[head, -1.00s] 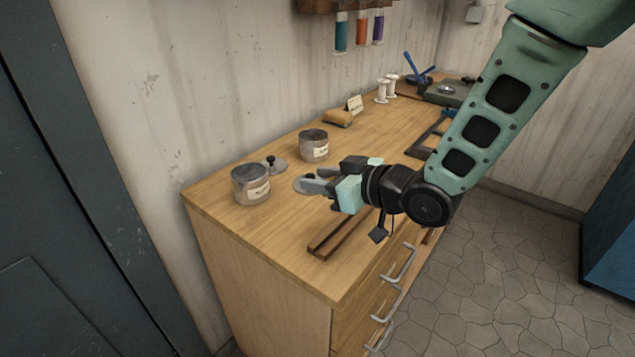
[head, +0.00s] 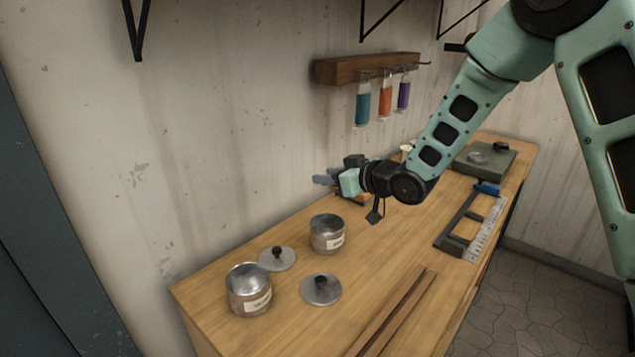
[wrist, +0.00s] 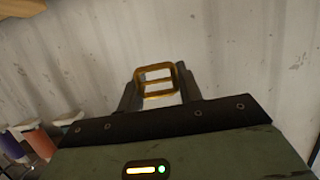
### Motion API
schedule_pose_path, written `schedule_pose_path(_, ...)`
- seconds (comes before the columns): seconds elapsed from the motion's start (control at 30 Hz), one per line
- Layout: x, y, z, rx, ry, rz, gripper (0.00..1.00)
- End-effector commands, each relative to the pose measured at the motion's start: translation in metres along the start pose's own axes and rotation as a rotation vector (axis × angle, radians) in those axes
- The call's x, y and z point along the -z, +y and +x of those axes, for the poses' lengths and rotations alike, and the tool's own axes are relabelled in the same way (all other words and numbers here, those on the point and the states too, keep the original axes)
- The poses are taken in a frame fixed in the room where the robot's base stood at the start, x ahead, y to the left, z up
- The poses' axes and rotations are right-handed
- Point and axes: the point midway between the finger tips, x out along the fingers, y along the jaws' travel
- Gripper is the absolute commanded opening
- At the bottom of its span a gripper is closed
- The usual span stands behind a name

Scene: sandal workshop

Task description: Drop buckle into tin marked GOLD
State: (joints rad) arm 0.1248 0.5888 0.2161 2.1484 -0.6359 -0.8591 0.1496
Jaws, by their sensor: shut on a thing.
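My gripper (head: 324,180) is raised above the back of the bench, behind the tins in the head view. In the wrist view it is shut on a gold-coloured, square-framed buckle (wrist: 156,70), held between the fingertips. The buckle cannot be made out in the head view. Two open metal tins with pale labels stand on the bench: a near left tin (head: 248,292) and a farther right tin (head: 327,236). Their label words are too small to read. My gripper is well above both tins and touches neither.
Two round lids with dark knobs, a left lid (head: 276,260) and a right lid (head: 321,292), lie flat beside the tins on the wooden bench (head: 370,290). Brown strips (head: 395,315) lie at the front. A wall rack (head: 368,68) holds coloured vials.

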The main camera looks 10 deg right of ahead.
Motion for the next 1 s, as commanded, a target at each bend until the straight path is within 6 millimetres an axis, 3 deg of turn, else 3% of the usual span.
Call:
schedule_pose_path(0.27,-0.014,0.003,0.004,-0.003,-0.001,0.002,0.14)
schedule_pose_path(0.67,-0.054,0.002,0.017,-0.003,0.000,0.001,0.14)
schedule_pose_path(1.0,-0.057,0.002,0.017,-0.003,0.000,0.001,0.14)
